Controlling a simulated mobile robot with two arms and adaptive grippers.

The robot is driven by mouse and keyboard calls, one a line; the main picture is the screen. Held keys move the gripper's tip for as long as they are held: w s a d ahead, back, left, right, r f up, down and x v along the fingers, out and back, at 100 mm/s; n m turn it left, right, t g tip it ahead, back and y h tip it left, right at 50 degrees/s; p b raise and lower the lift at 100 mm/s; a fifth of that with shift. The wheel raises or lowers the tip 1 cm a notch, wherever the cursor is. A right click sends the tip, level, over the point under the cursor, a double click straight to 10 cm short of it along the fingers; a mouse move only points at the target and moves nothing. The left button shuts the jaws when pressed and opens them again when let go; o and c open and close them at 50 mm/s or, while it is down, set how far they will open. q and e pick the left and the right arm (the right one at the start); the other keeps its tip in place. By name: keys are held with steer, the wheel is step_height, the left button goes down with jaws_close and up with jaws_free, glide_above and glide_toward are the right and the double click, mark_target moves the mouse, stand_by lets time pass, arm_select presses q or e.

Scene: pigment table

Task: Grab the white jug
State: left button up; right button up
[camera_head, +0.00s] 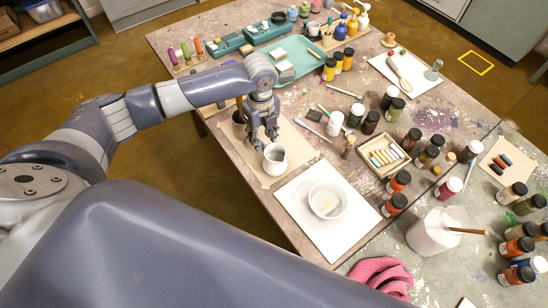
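A small white jug (274,162) stands upright on a brown paper sheet near the table's front left edge. My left gripper (265,140) points down just behind the jug. Its fingers are spread apart with nothing visible between them. The fingertips are close to the jug's far rim; I cannot tell if they touch it. My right gripper is not in view.
A white bowl (327,200) sits on a white sheet right of the jug. A large white container (431,234) with a wooden handle stands farther right. Paint bottles (396,205) and a box of chalks (385,157) crowd the right. A dark pot (239,117) stands beside my gripper.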

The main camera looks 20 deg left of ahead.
arm_select(q)
steer(key=shift+f, duration=0.95)
steer(key=shift+c, duration=0.3)
jaws_close()
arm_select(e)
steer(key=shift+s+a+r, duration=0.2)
arm_select(q)
steer(key=shift+r, duration=0.25)
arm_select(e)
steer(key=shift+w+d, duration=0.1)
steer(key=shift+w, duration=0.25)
